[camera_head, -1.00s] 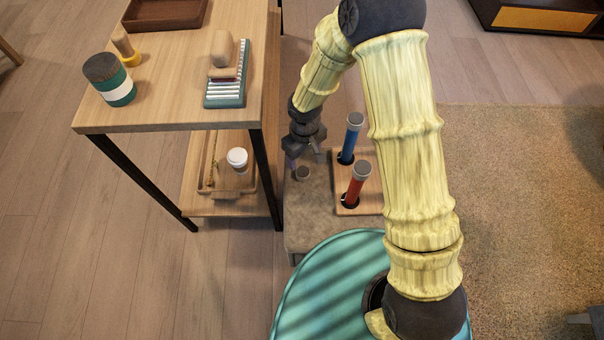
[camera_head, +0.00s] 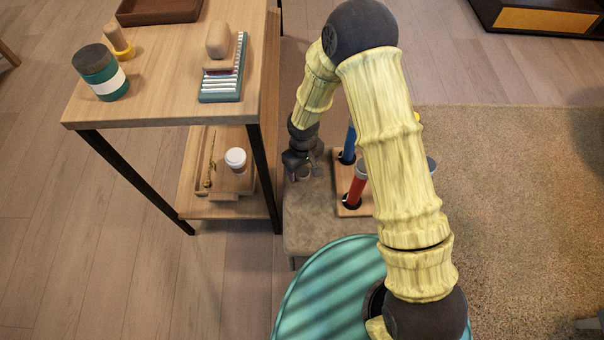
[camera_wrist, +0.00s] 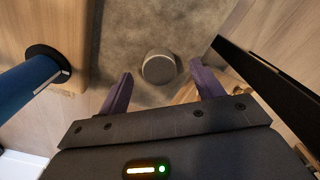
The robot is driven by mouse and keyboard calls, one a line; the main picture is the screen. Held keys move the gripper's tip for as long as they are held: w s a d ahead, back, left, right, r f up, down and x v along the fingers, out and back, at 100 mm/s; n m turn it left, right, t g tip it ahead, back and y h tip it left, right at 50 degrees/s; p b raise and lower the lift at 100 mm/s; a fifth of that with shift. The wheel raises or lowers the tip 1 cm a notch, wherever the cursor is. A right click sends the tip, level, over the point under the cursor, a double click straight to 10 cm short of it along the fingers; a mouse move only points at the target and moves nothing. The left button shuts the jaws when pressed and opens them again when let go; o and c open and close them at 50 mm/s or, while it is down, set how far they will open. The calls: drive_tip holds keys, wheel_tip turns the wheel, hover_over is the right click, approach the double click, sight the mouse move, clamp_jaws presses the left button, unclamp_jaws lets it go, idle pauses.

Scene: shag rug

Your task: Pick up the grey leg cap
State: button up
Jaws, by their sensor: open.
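The grey leg cap (camera_wrist: 159,68) is a small round disc on the brown upholstered surface in the wrist view. It lies just ahead of my gripper (camera_wrist: 160,88), about midway between the two purple fingertips. The fingers are apart and nothing is between them that I can see held. In the head view the cap (camera_head: 303,173) is a small grey spot, partly hidden under my gripper (camera_head: 304,170), which hangs low over the left part of the surface.
A wooden block (camera_head: 347,207) holding a blue tube (camera_head: 349,143) and a red tube (camera_head: 357,186) stands close on the right. The shelf table (camera_head: 185,116) with its black leg (camera_head: 266,178) stands close on the left. The stool's front part (camera_head: 315,220) is clear.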

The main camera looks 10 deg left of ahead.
drive_tip(key=shift+f, duration=0.65)
drive_tip(key=shift+c, duration=0.3)
drive_tip(key=c, duration=1)
